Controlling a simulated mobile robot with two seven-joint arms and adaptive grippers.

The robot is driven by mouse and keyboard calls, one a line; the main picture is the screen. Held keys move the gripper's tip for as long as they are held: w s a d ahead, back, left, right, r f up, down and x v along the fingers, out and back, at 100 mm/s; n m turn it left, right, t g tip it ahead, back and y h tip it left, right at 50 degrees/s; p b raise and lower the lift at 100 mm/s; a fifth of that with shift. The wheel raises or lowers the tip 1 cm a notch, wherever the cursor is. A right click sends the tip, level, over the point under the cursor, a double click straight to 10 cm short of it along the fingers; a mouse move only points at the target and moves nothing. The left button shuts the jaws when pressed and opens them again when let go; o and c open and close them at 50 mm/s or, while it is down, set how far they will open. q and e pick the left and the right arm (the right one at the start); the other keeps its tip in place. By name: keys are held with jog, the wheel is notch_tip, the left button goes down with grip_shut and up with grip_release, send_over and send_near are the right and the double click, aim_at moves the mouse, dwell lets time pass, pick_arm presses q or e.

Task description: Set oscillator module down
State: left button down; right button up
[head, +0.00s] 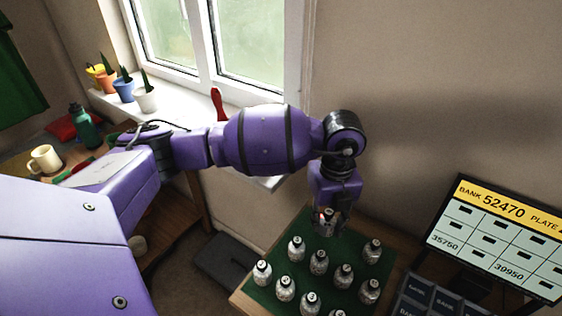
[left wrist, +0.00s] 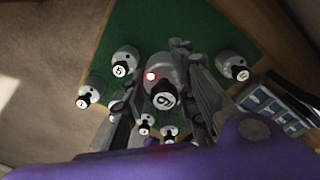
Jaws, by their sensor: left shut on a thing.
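My left gripper (head: 328,224) points down over the back part of a green mat (head: 338,256). It is shut on an oscillator module (left wrist: 160,72), a grey bottle-shaped piece with a black numbered cap and a red light. Its cap digit looks like a 9 or 6. In the left wrist view the fingers lie on both sides of it. I cannot tell whether its base touches the mat. Other modules of the same shape, such as one at the right (head: 372,251) and one at the left (head: 296,249), stand upright around it. My right gripper is not in view.
A display panel (head: 497,237) with a yellow header stands to the right, with dark labelled blocks (head: 430,299) in front of it. Several modules stand closely in front of the gripper. A wall and windowsill with small pots (head: 146,99) are behind.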

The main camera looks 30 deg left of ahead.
pick_arm(q)
jog(key=w+f, duration=0.2)
jog(key=f, duration=0.1)
jog(key=w+a+f, duration=0.1)
jog(key=w+f, duration=0.1)
jog(key=w, duration=0.1)
jog(key=shift+w+a+f+b, duration=0.1)
jog(key=shift+f+b, duration=0.2)
jog(key=shift+f, duration=1.65)
jog(key=shift+f, duration=0.15)
jog(key=c, duration=1.4)
grip_release()
notch_tip(320, 180, up, 12)
jog(key=shift+r, duration=0.2)
